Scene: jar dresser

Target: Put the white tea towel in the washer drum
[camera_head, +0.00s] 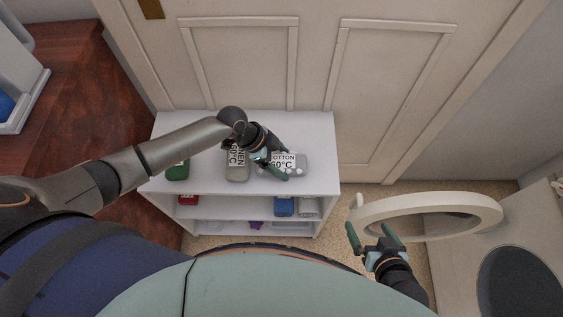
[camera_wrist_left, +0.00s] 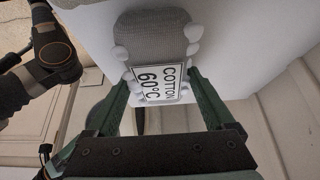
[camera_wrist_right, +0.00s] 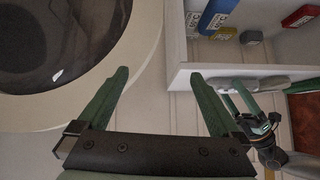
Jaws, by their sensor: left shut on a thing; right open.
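The grey, cotton-labelled bundle (camera_head: 290,163) lies on top of the white shelf unit, with pale round knobs along its sides. My left gripper (camera_head: 272,167) is shut on it; in the left wrist view its label (camera_wrist_left: 160,83) shows between the fingers. I cannot tell which cloth is the white tea towel; a pale folded item (camera_head: 309,207) lies on the middle shelf. The washer (camera_head: 457,262) stands at the right with its round door (camera_head: 372,220) swung open and a dark drum opening (camera_head: 520,282). My right gripper (camera_head: 371,236) is open and empty beside the door.
A linen-labelled bundle (camera_head: 237,164) and a green item (camera_head: 177,170) lie on the shelf unit (camera_head: 205,128). Red (camera_head: 188,199) and blue (camera_head: 284,206) items sit below. A panelled door (camera_head: 310,60) stands behind. The open washer door projects between the shelf unit and washer.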

